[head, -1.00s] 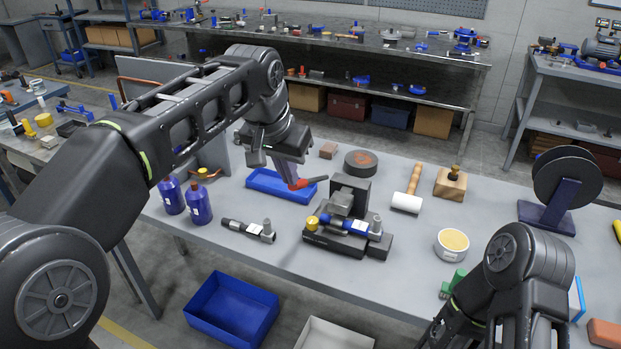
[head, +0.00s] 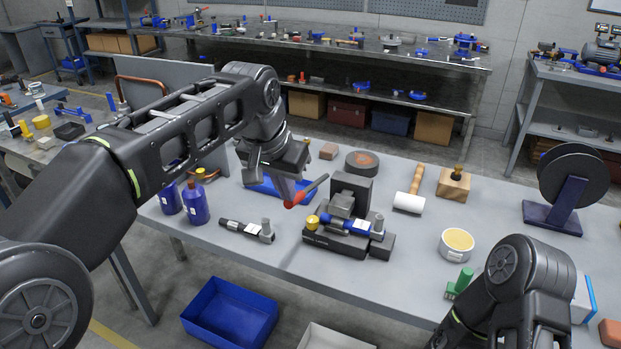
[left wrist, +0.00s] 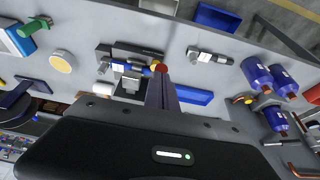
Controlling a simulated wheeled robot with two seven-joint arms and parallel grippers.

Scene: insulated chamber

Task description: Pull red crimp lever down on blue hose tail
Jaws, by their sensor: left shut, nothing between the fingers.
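The red crimp lever (head: 308,190) slants down to the left from the dark crimp press (head: 350,191). Its red end also shows in the left wrist view (left wrist: 161,68). A blue hose tail (head: 345,225) with a yellow end lies across the press base, and it also shows in the left wrist view (left wrist: 122,68). My left gripper (head: 287,193) is shut and empty, with its fingertips at the lever's outer left end. They look to be touching it or very close. My right arm is at the lower right, and its fingers are out of view.
A blue tray (head: 262,188) lies behind my left gripper. A dark hose fitting (head: 247,230) lies left of the press. Blue bottles (head: 196,203) stand at the left. A white mallet (head: 409,202) and a round tub (head: 456,244) are right of the press.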

